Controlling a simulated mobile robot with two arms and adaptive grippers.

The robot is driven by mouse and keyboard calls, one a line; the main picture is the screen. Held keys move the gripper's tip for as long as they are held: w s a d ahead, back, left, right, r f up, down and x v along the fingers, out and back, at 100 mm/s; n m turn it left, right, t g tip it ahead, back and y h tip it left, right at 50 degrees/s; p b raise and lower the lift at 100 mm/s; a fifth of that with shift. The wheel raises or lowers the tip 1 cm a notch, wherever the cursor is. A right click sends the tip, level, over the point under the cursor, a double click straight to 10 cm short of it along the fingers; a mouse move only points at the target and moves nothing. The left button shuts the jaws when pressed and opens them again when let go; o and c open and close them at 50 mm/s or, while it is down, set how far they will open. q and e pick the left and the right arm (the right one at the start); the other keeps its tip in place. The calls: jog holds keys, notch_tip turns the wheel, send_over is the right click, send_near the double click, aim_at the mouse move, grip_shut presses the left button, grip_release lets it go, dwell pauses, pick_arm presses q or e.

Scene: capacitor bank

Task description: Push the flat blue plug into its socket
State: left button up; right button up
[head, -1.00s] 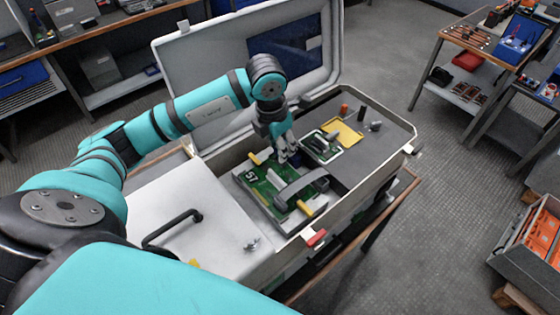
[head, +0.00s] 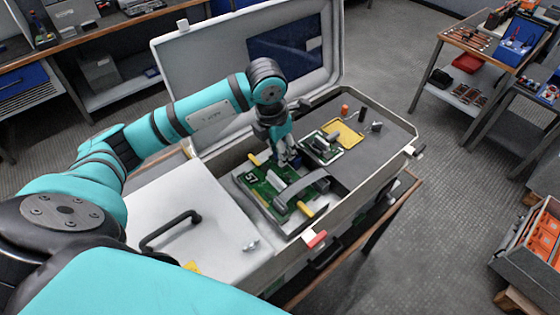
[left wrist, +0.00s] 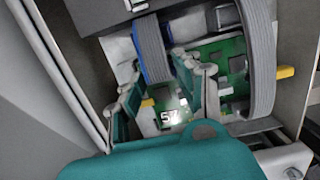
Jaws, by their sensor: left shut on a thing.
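The flat blue plug (left wrist: 158,74) sits at the end of a grey ribbon cable (left wrist: 152,42) in the left wrist view. My left gripper (left wrist: 168,92) is shut on it, one finger on each side. In the head view my left gripper (head: 287,160) points down at the back edge of the green circuit board (head: 257,189), inside the open case. The board, marked 57, also shows in the left wrist view (left wrist: 226,50). I cannot make out the socket, or whether the plug touches it. My right gripper is not in view.
A second grey ribbon cable (head: 305,184) arches over the board. Yellow levers (head: 306,210) stand at the board's ends. A smaller board (head: 322,148) and a yellow pad (head: 345,134) lie on the case's grey panel. The raised case lid (head: 221,60) stands behind my arm.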

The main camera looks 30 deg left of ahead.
pick_arm(q)
jog(key=shift+f+b, duration=0.45)
jog(key=shift+f, duration=0.1)
jog(key=shift+r, duration=0.1)
jog(key=o, duration=1.2)
notch_tip(320, 180, up, 12)
jog(key=s, duration=0.1)
jog(key=shift+s+a, duration=0.3)
jog(key=shift+s, duration=0.05)
